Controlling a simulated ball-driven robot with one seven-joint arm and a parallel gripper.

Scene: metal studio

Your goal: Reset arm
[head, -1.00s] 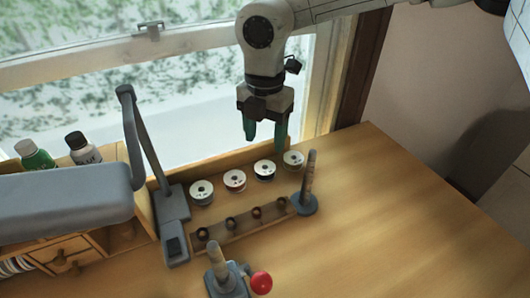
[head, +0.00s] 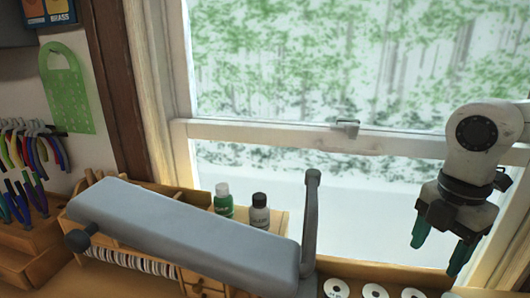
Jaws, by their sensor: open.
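My gripper (head: 440,244) hangs at the right of the head view, in front of the window. It points down with its two green fingertips apart, open and empty. It is above the row of white-topped spools (head: 375,291) at the bottom edge and touches nothing that I can see. My arm runs out of the picture on the right.
A grey lamp (head: 185,232) spans the lower left and middle, its upright post near the spools. Behind it stand a green bottle (head: 223,200) and a dark bottle (head: 259,212). Pliers (head: 30,160) hang at the left. The window (head: 320,90) fills the back.

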